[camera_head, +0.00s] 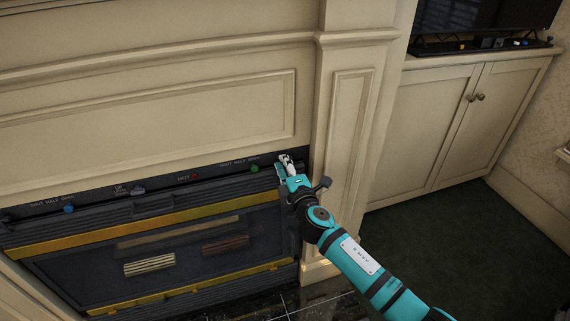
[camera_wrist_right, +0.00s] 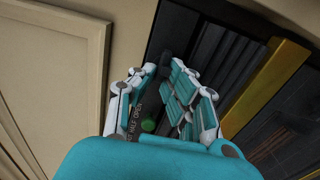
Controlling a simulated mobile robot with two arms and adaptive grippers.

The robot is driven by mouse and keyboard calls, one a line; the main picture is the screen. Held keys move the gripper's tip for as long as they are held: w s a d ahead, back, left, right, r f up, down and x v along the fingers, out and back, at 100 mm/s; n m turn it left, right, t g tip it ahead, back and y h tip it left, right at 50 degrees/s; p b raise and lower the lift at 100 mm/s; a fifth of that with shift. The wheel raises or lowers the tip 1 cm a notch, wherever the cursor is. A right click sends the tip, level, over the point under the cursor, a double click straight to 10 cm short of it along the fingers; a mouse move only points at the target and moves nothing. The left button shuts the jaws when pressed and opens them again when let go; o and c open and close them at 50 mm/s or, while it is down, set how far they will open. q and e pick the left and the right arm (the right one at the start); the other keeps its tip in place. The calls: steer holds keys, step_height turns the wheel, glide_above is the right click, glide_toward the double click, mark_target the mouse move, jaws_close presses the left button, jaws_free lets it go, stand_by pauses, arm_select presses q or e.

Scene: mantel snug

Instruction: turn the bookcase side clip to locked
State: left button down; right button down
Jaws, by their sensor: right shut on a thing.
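My right gripper (camera_head: 286,163) is at the right end of the dark control strip above the fireplace insert. In the right wrist view its fingertips (camera_wrist_right: 157,72) close around a small dark part (camera_wrist_right: 166,58), mostly hidden by the fingers. I cannot tell whether this part is the side clip, or which way it is turned. No bookcase is recognisable in view. My left gripper is not in view.
The control strip (camera_head: 149,188) carries lettering, a green dot (camera_head: 254,168), a red dot (camera_head: 196,176) and a blue dot (camera_head: 69,208). A cream pilaster (camera_head: 352,120) stands close right of the gripper. A cabinet (camera_head: 440,125) is further right, with dark carpet (camera_head: 440,240) before it.

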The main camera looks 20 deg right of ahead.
steer(key=shift+a, duration=0.1)
steer(key=c, duration=1.4)
jaws_free()
steer(key=shift+f, duration=0.1)
steer(key=shift+s, duration=0.1)
steer(key=s, duration=0.8)
steer(key=shift+r, duration=0.2)
